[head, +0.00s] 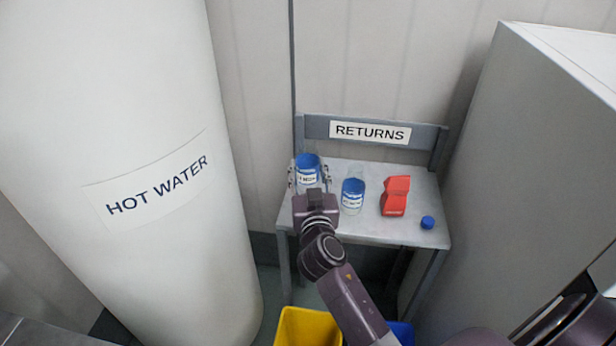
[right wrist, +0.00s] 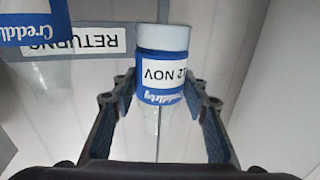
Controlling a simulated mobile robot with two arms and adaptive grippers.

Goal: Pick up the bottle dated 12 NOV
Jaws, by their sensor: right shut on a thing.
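The bottle dated 12 NOV (right wrist: 160,69) is pale with a blue label band and a white date strip; its date reads clearly in the right wrist view. My right gripper (right wrist: 162,97) is shut on it, one finger on each side. In the head view this bottle (head: 307,170) shows at the left end of the RETURNS table, beyond my right gripper (head: 310,178). I cannot tell whether its base touches the table. A second blue-labelled bottle (head: 353,195) stands to its right; its date is too small to read. My left gripper is out of view.
The grey RETURNS table (head: 385,231) also holds a red carton-like container (head: 396,196) and a blue cap (head: 428,222). A large white HOT WATER tank (head: 130,120) stands left. A grey cabinet (head: 530,150) stands right. A yellow bin (head: 300,328) is below.

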